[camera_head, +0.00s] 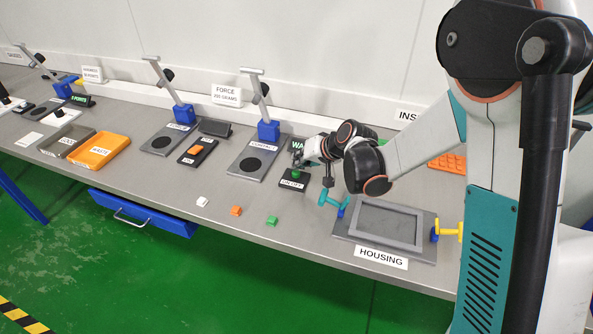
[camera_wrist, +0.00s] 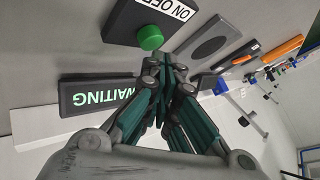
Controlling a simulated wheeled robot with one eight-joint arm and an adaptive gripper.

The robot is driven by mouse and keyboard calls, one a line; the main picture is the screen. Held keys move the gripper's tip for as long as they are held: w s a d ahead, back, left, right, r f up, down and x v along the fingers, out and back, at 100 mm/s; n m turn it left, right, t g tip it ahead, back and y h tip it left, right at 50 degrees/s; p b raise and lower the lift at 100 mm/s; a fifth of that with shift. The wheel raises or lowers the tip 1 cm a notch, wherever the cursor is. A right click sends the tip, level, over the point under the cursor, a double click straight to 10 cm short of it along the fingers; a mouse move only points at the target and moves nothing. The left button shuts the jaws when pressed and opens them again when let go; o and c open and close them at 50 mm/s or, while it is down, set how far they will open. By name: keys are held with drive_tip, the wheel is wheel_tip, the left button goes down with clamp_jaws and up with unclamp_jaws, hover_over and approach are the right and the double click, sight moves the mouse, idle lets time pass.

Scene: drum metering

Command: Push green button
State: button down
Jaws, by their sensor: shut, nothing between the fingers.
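The green button (camera_wrist: 150,37) is a round cap on a dark box labelled ON OFF (camera_wrist: 122,18). In the head view the ON-OFF box (camera_head: 293,185) stands right of the contact plate, with the green button (camera_head: 295,174) partly hidden by my gripper. My gripper (camera_head: 301,162) is shut and empty, close to the button. In the wrist view its fingertips (camera_wrist: 168,60) lie just below and right of the green cap. I cannot tell whether they touch it. A dark display reading WAITING (camera_wrist: 85,97) is beside the box; it is partly covered in the head view.
Small white, orange and green cubes (camera_head: 272,221) lie near the table's front edge. The contact plate (camera_head: 248,168) and its stand are close on the left.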

sight(299, 171)
drive_tip(key=shift+r, duration=0.1)
wheel_tip(299, 171, up, 6)
drive_tip(key=p, duration=0.4)
idle(0.5)
